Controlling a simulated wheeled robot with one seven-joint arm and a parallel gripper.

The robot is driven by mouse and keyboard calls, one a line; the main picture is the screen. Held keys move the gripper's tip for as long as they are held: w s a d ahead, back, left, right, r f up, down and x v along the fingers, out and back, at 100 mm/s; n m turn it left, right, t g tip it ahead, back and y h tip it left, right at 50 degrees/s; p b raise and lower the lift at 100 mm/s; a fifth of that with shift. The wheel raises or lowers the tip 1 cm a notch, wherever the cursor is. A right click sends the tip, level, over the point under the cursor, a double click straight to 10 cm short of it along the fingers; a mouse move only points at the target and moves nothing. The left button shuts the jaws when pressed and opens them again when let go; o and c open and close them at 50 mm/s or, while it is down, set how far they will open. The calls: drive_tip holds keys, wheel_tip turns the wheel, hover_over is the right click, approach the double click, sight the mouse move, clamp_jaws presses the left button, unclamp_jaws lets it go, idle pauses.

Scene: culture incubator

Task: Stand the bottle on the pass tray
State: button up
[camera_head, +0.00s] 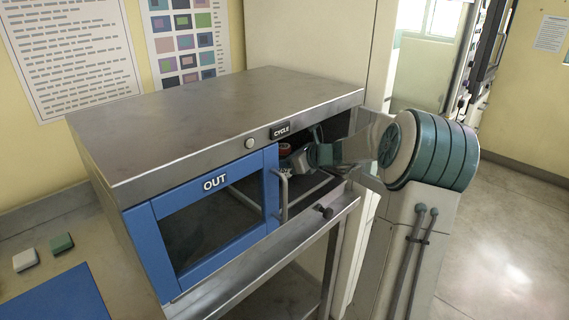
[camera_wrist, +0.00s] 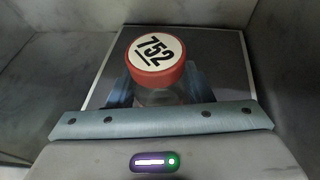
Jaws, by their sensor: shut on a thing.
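The bottle (camera_wrist: 155,62) has a red cap with a white top marked 752, and its clear body shows just below the cap in the wrist view. My gripper (camera_wrist: 157,88) is shut on the bottle, one finger on each side below the cap. In the head view the red cap (camera_head: 285,148) shows inside the cabinet opening, beside my gripper (camera_head: 300,158). The bottle looks upright. A dark flat panel with a pale edge, perhaps the pass tray (camera_wrist: 222,52), lies beneath it. I cannot tell whether the bottle's base touches it.
Cabinet walls (camera_wrist: 285,70) are close around my gripper. Two small blocks (camera_head: 62,243) lie on the left counter.

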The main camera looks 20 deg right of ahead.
drive_tip(key=shift+s+d+f, duration=0.15)
drive_tip(key=shift+s+f, duration=0.05)
drive_tip(key=shift+f, duration=0.45)
drive_tip(key=shift+f, duration=0.1)
drive_tip(key=o, duration=1)
drive_tip(key=shift+f, duration=0.1)
drive_tip(key=shift+o, duration=0.2)
drive_tip(key=v, duration=1.2)
